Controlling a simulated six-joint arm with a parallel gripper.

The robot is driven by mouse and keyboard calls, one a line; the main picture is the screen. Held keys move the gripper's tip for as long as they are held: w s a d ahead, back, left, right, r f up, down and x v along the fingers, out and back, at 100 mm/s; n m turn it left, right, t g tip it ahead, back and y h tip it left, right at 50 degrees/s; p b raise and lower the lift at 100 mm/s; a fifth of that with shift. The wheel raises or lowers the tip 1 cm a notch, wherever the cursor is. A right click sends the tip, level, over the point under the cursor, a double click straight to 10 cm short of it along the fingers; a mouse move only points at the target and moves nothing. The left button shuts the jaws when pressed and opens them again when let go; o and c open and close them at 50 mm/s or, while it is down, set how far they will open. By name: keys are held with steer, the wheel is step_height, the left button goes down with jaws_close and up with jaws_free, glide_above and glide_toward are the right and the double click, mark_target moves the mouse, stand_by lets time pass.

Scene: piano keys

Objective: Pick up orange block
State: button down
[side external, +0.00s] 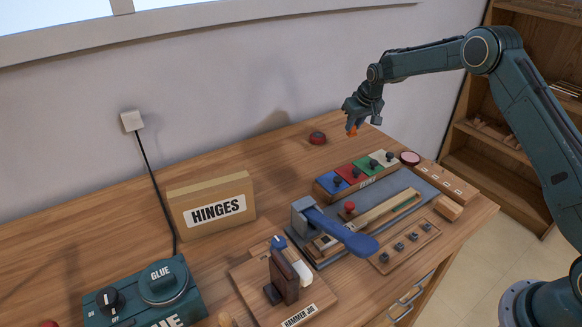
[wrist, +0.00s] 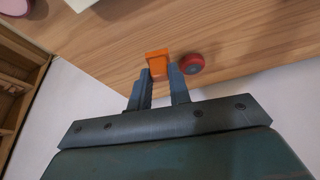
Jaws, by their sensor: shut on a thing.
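My gripper (side external: 352,126) is shut on the orange block (side external: 352,131) and holds it in the air above the back right of the wooden table. In the wrist view the orange block (wrist: 158,62) sits between the two fingertips of my gripper (wrist: 160,72). Part of the block is hidden by the fingers. In the side view the block is small, under the fingers.
A round red object (side external: 317,138) lies near the table's back edge, and it also shows in the wrist view (wrist: 192,63). A coloured knob box (side external: 356,173), a HINGES box (side external: 211,205) and a grey key fixture (side external: 405,190) stand on the table. Bare wood lies around the red object.

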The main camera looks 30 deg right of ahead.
step_height(320, 180, up, 13)
steer(key=shift+f, duration=0.2)
stand_by(0.6)
